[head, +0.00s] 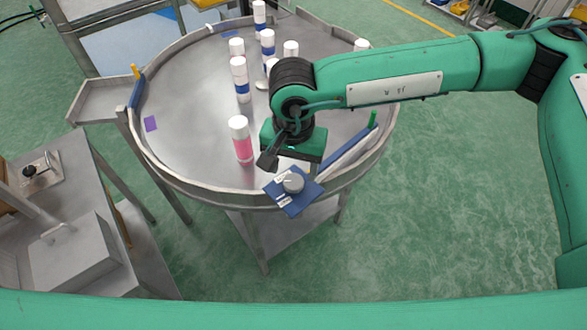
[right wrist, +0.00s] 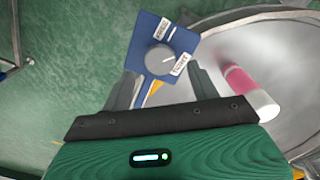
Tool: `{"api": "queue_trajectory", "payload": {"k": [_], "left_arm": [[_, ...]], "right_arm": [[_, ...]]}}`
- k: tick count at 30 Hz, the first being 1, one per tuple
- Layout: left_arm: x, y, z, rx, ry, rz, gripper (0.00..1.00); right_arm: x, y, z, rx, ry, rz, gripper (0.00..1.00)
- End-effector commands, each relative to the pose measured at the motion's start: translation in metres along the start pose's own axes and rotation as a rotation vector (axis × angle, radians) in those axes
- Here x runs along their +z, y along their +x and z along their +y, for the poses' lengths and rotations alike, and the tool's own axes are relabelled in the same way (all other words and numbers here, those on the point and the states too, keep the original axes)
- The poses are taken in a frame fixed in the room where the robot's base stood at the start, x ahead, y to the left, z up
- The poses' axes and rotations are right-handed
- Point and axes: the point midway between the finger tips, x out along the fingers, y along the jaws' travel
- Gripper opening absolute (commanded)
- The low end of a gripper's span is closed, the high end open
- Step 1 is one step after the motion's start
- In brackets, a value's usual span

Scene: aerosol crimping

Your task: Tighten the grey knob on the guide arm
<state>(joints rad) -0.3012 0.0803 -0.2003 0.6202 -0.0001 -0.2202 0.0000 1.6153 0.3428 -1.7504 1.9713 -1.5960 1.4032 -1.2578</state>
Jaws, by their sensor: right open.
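The grey knob (head: 292,183) is round, with a pale pointer line, and sits on a blue plate (head: 297,205) with white labels at the table's front rim. In the right wrist view the knob (right wrist: 160,59) and blue plate (right wrist: 147,30) show just beyond the fingertips. The guide arm appears to be the blue-and-grey bar (head: 347,150) with a green end, running from near the plate along the rim. My right gripper (head: 282,160) is open and empty, close to the knob, its fingers apart on either side in the wrist view. My left gripper is out of view.
A pink can with a white cap (head: 241,140) stands left of my right gripper. Several white-capped cans (head: 240,80) stand farther back on the round steel table (head: 185,130). Another blue bar with an orange end (head: 136,88) is at the left rim. A grey bench (head: 75,200) stands lower left.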

Motion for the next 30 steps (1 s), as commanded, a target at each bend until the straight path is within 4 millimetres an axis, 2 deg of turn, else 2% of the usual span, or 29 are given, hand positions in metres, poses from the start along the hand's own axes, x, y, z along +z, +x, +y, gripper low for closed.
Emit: {"api": "queue_trajectory", "payload": {"k": [3, 9, 18, 20, 25, 30], "left_arm": [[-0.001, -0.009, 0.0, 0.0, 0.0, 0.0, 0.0], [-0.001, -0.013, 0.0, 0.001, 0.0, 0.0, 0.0], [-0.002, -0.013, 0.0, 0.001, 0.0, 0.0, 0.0], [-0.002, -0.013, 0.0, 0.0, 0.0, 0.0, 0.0], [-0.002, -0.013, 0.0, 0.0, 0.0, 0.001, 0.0], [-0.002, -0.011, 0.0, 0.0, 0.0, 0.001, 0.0]], "right_arm": [[0.001, 0.017, 0.0, 0.002, 0.0, -0.002, 0.61], [0.0, 0.034, 0.0, 0.0, 0.0, -0.001, 0.61], [0.0, 0.037, 0.0, 0.0, 0.0, 0.0, 0.61], [0.0, 0.037, 0.0, 0.0, 0.0, 0.0, 0.51], [0.0, 0.037, 0.0, -0.001, 0.0, 0.0, 0.18], [0.0, 0.038, 0.0, -0.001, 0.003, 0.0, 0.16]]}}
